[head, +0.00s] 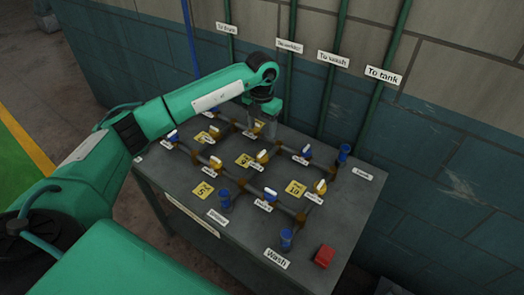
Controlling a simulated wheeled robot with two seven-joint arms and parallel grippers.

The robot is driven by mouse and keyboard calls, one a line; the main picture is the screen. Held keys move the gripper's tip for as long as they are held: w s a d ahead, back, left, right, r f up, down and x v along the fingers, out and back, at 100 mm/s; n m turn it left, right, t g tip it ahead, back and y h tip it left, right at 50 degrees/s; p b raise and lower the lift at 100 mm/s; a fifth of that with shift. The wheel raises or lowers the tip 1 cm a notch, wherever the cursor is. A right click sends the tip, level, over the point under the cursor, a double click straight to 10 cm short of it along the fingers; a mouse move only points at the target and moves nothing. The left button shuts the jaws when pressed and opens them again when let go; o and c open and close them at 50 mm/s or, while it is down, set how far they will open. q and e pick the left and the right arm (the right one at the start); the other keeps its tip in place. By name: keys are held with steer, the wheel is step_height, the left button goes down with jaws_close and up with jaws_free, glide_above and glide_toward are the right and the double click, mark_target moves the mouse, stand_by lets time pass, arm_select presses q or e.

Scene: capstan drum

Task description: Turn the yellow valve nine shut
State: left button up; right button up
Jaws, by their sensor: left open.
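A pipe grid with small yellow and blue valves lies on a grey table. A yellow tag (244,160) near the middle seems to read 9, though its print is small. A yellow valve (262,157) with a white handle sits just right of this tag. My left gripper (263,130) points down over the back of the grid, behind that valve and apart from it in the picture. It is open, with nothing seen between its fingers. The arm hides part of the table's left side. My right gripper is out of view.
Other yellow tags include one reading 10 (296,188) and one reading 5 (202,190). Blue upright fittings (286,238) stand near the grid's edges. A red block (325,256) lies at the front right of the table (350,213). Green pipes (383,80) run up the wall behind.

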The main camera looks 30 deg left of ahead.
mark_target(262, 153)
arm_select(q)
step_height(262, 153, down, 12)
steer(key=p, duration=0.3)
steer(key=shift+r, duration=0.15)
steer(key=shift+c, duration=0.2)
steer(key=c, duration=0.9)
steer(key=shift+c, duration=0.2)
